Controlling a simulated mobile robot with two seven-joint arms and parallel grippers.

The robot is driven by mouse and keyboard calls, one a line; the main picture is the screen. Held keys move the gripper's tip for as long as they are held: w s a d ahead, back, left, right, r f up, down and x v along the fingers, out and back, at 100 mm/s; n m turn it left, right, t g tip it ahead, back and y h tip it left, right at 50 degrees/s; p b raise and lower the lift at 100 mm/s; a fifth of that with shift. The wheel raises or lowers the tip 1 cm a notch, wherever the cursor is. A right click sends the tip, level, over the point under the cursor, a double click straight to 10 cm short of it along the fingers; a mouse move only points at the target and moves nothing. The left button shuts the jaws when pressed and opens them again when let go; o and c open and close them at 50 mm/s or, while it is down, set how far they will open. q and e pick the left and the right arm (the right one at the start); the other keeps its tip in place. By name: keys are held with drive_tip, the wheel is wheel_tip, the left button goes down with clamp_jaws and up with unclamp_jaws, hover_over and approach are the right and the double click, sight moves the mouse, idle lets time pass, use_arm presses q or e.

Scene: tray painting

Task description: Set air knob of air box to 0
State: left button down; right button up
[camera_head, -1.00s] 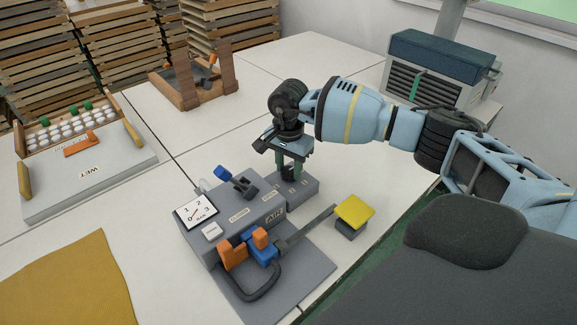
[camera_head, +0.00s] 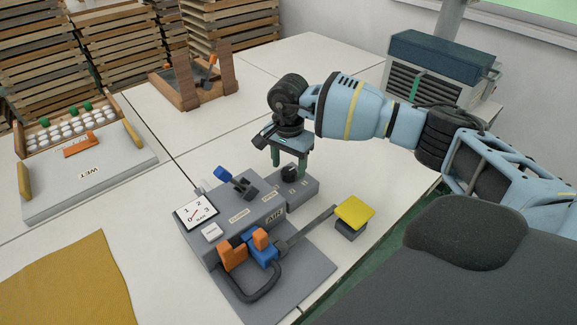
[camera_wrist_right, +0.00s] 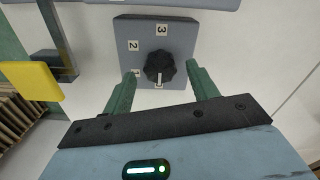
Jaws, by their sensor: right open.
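The grey air box (camera_head: 240,222) with an AIR label sits on the white table. Its black round air knob (camera_head: 289,170) is on the back right block; in the wrist view the knob (camera_wrist_right: 159,67) has a white pointer mark toward the bottom edge of its plate, where the 0 position appears to be. The numbers 3 and 2 show clearly on the plate (camera_wrist_right: 178,32). My right gripper (camera_head: 290,163) is open above the knob, with its green fingers on either side and apart from it. My left gripper is not in view.
A gauge (camera_head: 195,212) numbered 0 to 3 and a blue-tipped lever (camera_head: 224,174) are on the box. An orange and blue part (camera_head: 262,248) and a yellow pad (camera_head: 355,211) are in front and to the right. A WET tray (camera_head: 95,172) stands left.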

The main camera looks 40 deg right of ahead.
sight(289, 171)
wheel_tip(289, 171, up, 7)
drive_tip(key=shift+f, duration=0.15)
idle(0.6)
